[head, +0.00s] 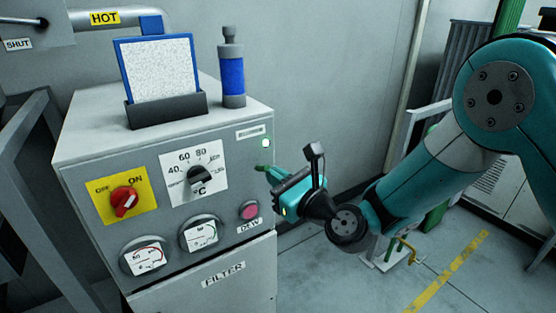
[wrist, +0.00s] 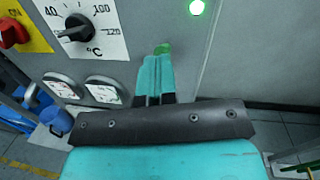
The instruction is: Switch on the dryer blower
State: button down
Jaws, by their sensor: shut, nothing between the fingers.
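The dryer's blower switch (head: 125,201) is a red rotary knob on a yellow plate marked OFF and ON, at the left of the grey front panel. Its pale mark looks turned up and right, toward ON. The knob also shows at the left edge of the wrist view (wrist: 13,33), partly cut off. A green lamp (head: 266,143) is lit at the panel's upper right; it glows in the wrist view too (wrist: 197,7). My gripper (head: 264,170) is shut and empty, near the panel's right edge below the lamp, well right of the knob. I cannot tell whether its fingertips (wrist: 162,50) touch the panel.
A black temperature dial (head: 201,178), two gauges (head: 145,256) and a pink DEW button (head: 249,211) share the panel. A blue-framed filter (head: 160,68) in a dark holder and a blue-grey bottle (head: 231,75) stand on top. Open floor lies right of the cabinet.

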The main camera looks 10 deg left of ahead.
jog(key=shift+w+r+p, duration=0.1)
jog(key=shift+r+p, duration=0.2)
jog(key=shift+p, duration=0.55)
jog(key=shift+f, duration=0.15)
jog(key=f+b+v, duration=0.2)
jog(key=b+v, duration=1)
jog(key=b, duration=0.2)
jog(key=shift+d+f, duration=0.25)
jog(key=shift+d, duration=0.15)
